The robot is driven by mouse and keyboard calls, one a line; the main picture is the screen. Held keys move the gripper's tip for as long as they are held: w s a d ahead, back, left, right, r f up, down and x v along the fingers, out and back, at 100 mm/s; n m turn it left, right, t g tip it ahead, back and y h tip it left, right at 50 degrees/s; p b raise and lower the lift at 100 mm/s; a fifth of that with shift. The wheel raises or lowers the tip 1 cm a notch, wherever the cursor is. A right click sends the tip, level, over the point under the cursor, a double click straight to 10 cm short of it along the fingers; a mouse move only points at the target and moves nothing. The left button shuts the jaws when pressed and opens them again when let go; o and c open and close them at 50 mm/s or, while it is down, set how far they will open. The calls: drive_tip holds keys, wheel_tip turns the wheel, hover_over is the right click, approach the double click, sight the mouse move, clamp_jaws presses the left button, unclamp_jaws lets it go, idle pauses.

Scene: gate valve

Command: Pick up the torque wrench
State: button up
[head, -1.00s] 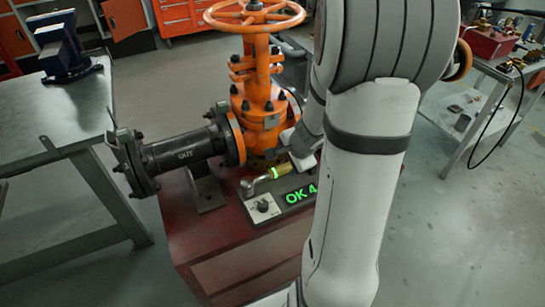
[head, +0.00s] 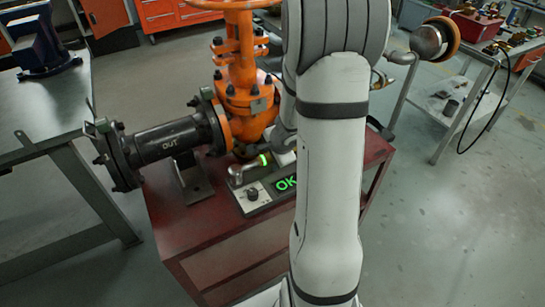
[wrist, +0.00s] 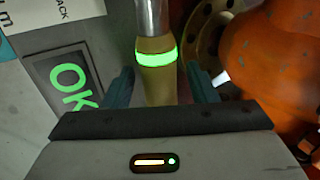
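The torque wrench (wrist: 158,88) has a silver shaft, a glowing green ring and a tan handle in the wrist view. In the head view the wrench (head: 240,173) lies by the OK display box, with its silver bent end to the left and its handle end hidden by my arm. My gripper (wrist: 159,82) has one dark finger on each side of the tan handle, with a small gap showing on both sides. The fingers look open around the handle, not pressed on it. In the head view my gripper is mostly hidden behind my arm.
The display box (head: 253,194) with a knob sits on the red stand (head: 190,218). The orange gate valve (head: 242,95) stands close behind the wrench, and its orange body fills the right of the wrist view. A black OUT pipe (head: 165,143) extends left.

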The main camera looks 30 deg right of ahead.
clamp_jaws()
idle(0.3)
idle(0.3)
